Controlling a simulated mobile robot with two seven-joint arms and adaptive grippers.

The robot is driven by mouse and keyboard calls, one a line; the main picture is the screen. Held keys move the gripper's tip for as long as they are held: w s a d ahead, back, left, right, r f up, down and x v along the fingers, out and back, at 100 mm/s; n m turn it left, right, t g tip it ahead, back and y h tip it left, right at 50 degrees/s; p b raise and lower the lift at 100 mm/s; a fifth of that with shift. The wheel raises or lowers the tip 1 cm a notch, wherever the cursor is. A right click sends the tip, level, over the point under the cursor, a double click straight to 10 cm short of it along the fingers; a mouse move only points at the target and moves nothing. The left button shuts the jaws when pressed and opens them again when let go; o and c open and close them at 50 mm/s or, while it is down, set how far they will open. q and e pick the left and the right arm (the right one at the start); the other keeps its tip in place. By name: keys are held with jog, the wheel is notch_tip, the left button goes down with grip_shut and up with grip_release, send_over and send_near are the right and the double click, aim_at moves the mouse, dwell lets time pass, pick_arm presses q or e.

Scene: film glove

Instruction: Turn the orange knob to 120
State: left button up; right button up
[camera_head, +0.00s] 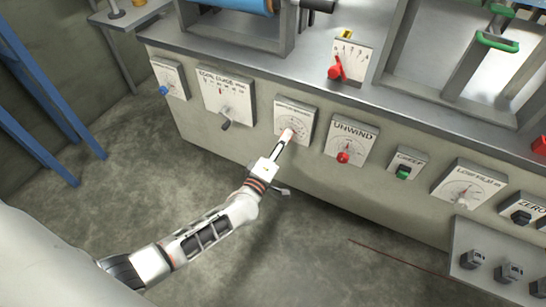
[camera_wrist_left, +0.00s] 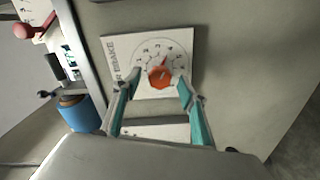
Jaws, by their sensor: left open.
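The orange knob (camera_wrist_left: 161,77) sits on a white dial plate (camera_wrist_left: 118,48) with a printed scale and lettering ending in "BRAKE", in the left wrist view. My left gripper (camera_wrist_left: 157,88) is open, with one fingertip on each side of the knob. Whether the fingertips touch it I cannot tell. In the head view my left gripper (camera_head: 286,135) reaches up to a dial plate (camera_head: 294,108) on the front panel, and its tip covers most of that plate's knob. The knob's exact setting is too small to read. My right gripper is not in view.
The UNWIND plate (camera_head: 349,130) with a red knob is just right of my gripper, and a plate with a dark lever (camera_head: 227,118) is to the left. A blue knob (camera_head: 163,90) is farther left. A blue frame (camera_head: 42,95) stands at the left; the floor in front is clear.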

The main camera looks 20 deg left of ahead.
pick_arm(q)
jog(key=s, duration=0.8)
jog(key=shift+s, duration=0.3)
jog(key=shift+a, duration=0.1)
